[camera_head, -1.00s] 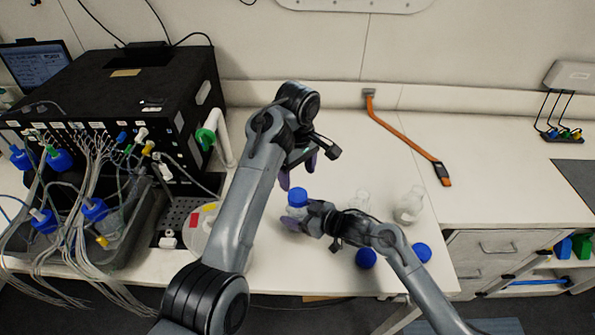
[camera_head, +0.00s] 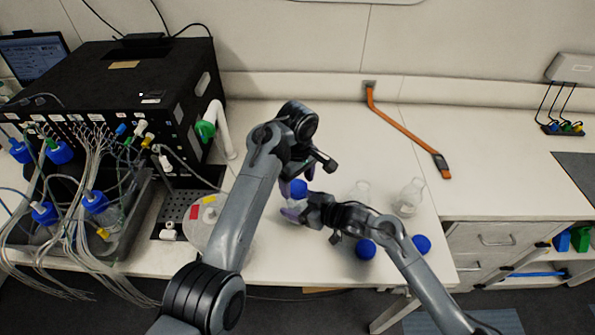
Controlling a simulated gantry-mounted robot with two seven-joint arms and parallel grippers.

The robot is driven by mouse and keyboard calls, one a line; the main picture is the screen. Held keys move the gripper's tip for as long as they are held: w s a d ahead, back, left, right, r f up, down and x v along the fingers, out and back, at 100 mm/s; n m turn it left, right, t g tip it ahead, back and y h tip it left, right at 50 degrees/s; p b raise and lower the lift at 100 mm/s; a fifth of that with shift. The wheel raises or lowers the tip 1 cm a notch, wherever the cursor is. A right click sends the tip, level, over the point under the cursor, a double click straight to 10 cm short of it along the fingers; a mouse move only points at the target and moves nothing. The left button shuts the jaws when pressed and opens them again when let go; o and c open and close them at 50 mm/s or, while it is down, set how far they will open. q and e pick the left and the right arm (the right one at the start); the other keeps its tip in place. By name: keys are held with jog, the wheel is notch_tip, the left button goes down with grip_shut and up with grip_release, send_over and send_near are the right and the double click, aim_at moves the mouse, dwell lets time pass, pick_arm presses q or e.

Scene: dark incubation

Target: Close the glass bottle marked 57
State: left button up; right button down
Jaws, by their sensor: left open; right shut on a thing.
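A glass bottle (camera_head: 299,203) with a blue cap (camera_head: 298,188) on its mouth stands near the table's middle. Its number cannot be read. My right gripper (camera_head: 294,213) is shut on the bottle's body from the right. My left gripper (camera_head: 293,187) is open at the cap, with purple fingertips close around it; I cannot tell whether they touch. Two open clear bottles, one (camera_head: 361,193) partly behind my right arm and one (camera_head: 408,198) further right, stand on the table. Two loose blue caps (camera_head: 366,249) (camera_head: 422,244) lie near the front edge.
A black instrument (camera_head: 120,100) with many tubes and a tray of tubed bottles (camera_head: 130,235) fill the left. A round disc with coloured patches (camera_head: 203,222) lies behind my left arm. An orange strap-like tool (camera_head: 405,130) lies at the back.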

pick_arm(q)
jog(key=shift+f, duration=0.85)
jog(key=c, duration=1.1)
jog(key=m, duration=0.6)
jog(key=shift+m, duration=0.3)
jog(key=o, duration=1.2)
